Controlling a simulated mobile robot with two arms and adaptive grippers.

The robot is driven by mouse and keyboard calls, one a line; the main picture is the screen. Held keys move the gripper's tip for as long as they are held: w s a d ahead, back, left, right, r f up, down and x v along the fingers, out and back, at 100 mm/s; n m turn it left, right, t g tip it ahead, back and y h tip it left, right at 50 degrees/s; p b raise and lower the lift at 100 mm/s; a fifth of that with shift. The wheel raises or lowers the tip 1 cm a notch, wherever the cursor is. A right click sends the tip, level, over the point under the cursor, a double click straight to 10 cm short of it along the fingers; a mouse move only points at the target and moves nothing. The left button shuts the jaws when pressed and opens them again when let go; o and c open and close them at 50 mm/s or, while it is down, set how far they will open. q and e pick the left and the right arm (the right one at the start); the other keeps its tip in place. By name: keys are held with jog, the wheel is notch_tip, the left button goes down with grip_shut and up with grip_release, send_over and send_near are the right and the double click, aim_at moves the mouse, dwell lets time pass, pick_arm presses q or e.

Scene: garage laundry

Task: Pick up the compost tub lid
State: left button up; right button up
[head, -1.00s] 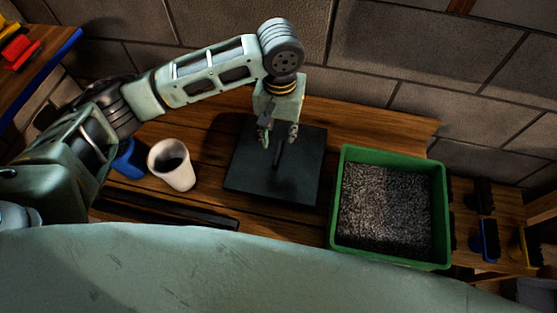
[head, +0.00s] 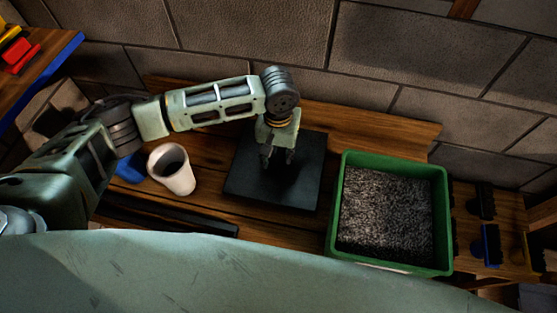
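The compost tub lid appears to be the flat black square plate (head: 240,180) lying on the wooden bench, with a small upright handle at its middle. My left gripper (head: 278,158) points down over the middle of the lid, its two fingers apart and low around the handle. The handle is mostly hidden by the fingers and shadow, and I cannot tell whether they touch it. A green square tub (head: 449,215) filled with grey grainy material stands open to the right of the lid. My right gripper is not in view.
A white cup (head: 177,178) with dark contents stands left of the lid. A blue object (head: 130,165) lies behind my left arm. Small blue and black brush-like items (head: 490,243) are right of the tub. A block wall (head: 400,60) rises behind the bench.

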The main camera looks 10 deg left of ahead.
pick_arm(q)
grip_shut()
dwell(0.4)
